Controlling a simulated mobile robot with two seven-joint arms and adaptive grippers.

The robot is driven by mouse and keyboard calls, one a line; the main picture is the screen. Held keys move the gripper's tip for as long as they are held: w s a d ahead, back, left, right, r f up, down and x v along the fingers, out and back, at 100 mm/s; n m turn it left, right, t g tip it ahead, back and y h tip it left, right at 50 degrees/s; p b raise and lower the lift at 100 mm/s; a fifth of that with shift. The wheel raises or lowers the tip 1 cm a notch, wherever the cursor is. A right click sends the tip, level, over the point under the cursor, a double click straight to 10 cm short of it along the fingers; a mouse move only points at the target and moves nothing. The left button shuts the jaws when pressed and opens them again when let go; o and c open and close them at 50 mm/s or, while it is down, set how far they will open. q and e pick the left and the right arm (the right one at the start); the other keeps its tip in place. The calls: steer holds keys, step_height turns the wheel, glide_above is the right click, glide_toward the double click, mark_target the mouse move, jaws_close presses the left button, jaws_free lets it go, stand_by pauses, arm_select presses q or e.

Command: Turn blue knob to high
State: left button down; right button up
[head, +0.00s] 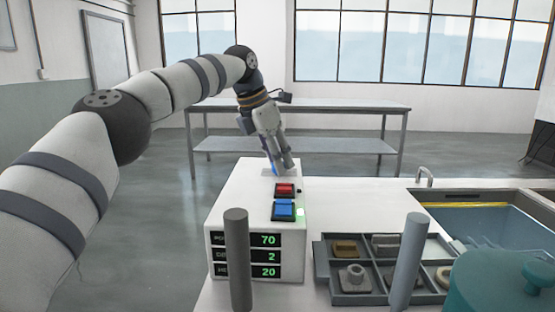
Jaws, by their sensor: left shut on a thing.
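The white control box (240,215) stands on the bench in front of me. The knob's setting is hidden by the fingers. The front display (264,255) reads 70, 2 and 20. My right gripper is not in view.
Two grey posts (237,260) (408,262) stand in the foreground. A dark divided tray (330,290) with several metal parts is right of the box. A water tank (490,215) and a teal lidded container (500,285) are at the right. A table (340,104) stands behind.

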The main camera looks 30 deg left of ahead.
arm_select(q)
steer(key=shift+f, duration=0.1)
steer(key=c, duration=1.3)
jaws_free()
steer(key=v, duration=0.7)
steer(key=shift+s+r, duration=0.1)
steer(key=shift+r, duration=0.15)
